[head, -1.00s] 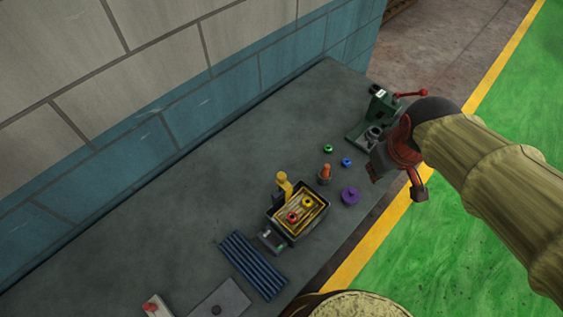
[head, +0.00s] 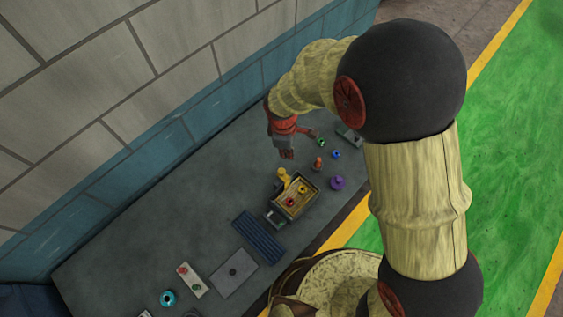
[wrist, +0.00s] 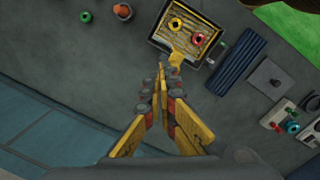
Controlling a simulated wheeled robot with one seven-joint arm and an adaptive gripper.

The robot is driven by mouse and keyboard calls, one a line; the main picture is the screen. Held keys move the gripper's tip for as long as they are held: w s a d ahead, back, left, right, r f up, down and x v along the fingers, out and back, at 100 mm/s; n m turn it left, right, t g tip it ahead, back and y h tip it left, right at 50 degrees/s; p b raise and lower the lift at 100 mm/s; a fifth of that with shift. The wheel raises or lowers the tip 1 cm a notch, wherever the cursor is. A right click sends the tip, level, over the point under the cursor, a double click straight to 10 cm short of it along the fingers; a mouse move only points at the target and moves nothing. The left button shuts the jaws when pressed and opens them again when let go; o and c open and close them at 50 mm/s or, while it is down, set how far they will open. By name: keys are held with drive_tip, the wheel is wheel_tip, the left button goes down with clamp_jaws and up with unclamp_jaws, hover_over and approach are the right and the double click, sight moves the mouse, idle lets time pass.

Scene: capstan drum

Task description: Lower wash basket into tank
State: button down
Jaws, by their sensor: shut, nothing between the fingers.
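The yellow wash basket (head: 303,188) holds a red ring and a yellow ring. It sits within the outline of the dark tank (head: 285,209); how deep it sits I cannot tell. Both also show in the wrist view, the basket (wrist: 176,40) inside the tank rim (wrist: 191,64). A yellow upright piece (head: 283,177) stands at the tank's wall side. My gripper (head: 287,155) is shut and empty above the bench, toward the wall from the tank. In the wrist view its fingertips (wrist: 162,78) point near the yellow piece; contact cannot be told.
A green device (head: 347,136) is partly hidden behind my arm. An orange cone-like piece (head: 318,163), a purple knob (head: 338,183), and green and blue rings lie near the tank. A ribbed blue mat (head: 258,238), grey plate (head: 235,272) and button box (head: 190,280) lie left.

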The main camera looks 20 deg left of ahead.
sight(280, 170)
drive_tip(key=s+a+f+n+p, duration=0.1)
drive_tip(key=s+a+n+p, duration=0.1)
drive_tip(key=shift+s+a+f+p, duration=0.15)
drive_tip(key=shift+a+f+p, duration=0.2)
drive_tip(key=shift+a, duration=0.05)
drive_tip(key=shift+f, duration=0.2)
drive_tip(key=shift+d+f+b, duration=0.2)
drive_tip(key=shift+f+b, duration=0.85)
drive_tip(key=shift+f, duration=0.6)
drive_tip(key=shift+d+f+b, duration=0.15)
drive_tip(key=shift+f+b, duration=0.85)
drive_tip(key=shift+f, duration=0.65)
